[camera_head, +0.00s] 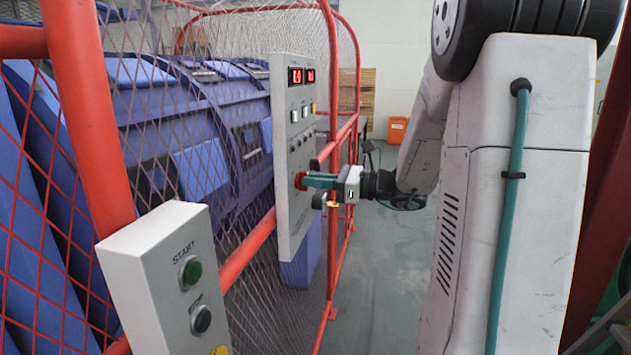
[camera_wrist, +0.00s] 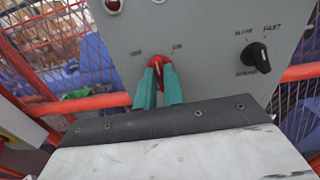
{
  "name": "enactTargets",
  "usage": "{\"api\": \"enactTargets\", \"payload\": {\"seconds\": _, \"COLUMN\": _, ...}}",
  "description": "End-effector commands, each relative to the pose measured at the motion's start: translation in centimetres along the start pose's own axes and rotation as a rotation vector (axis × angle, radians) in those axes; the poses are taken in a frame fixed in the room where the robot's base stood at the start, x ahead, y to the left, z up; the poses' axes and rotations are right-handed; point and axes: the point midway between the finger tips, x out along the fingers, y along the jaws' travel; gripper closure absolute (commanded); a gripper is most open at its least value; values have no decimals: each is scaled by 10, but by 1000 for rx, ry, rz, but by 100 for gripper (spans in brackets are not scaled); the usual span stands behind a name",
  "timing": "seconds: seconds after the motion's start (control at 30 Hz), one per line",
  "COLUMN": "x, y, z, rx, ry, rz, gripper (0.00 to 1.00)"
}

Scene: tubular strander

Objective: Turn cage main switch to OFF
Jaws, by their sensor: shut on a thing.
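The red rotary switch (camera_wrist: 158,62) sits on a grey control panel (camera_wrist: 205,30). In the wrist view it lies between my gripper's two teal fingertips (camera_wrist: 159,74), which are shut on its sides. Two small labels stand above it at left and right; they are too blurred to read surely. The knob's ridge looks roughly upright between them. In the head view, my gripper (camera_head: 308,181) reaches in from the right to the panel (camera_head: 283,170), and the red switch (camera_head: 299,180) shows only as a sliver behind the fingers.
A black SLOW/FAST knob (camera_wrist: 258,57) is to the right of the switch. Red displays (camera_head: 301,76) top the panel. A START/STOP box (camera_head: 150,265) stands in the left foreground. The red mesh guard (camera_head: 85,110) encloses the blue machine. Floor (camera_head: 375,270) is clear between panel and arm.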

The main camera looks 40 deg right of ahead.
Motion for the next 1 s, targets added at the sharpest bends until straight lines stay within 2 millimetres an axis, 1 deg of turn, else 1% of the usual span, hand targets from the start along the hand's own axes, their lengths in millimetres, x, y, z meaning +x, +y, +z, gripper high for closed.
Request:
{"api": "enactTargets", "payload": {"seconds": 0.3, "x": 0, "y": 2, "z": 0, "rx": -299, "ry": 0, "rz": 0, "gripper": 100}}
{"api": "enactTargets", "payload": {"seconds": 0.6, "x": 0, "y": 3, "z": -1, "rx": -549, "ry": 0, "rz": 0, "gripper": 100}}
{"api": "enactTargets", "payload": {"seconds": 0.8, "x": 0, "y": 4, "z": -1, "rx": -664, "ry": 0, "rz": 0, "gripper": 100}}
{"api": "enactTargets", "payload": {"seconds": 1.0, "x": 0, "y": 4, "z": -2, "rx": -732, "ry": 0, "rz": 1, "gripper": 100}}
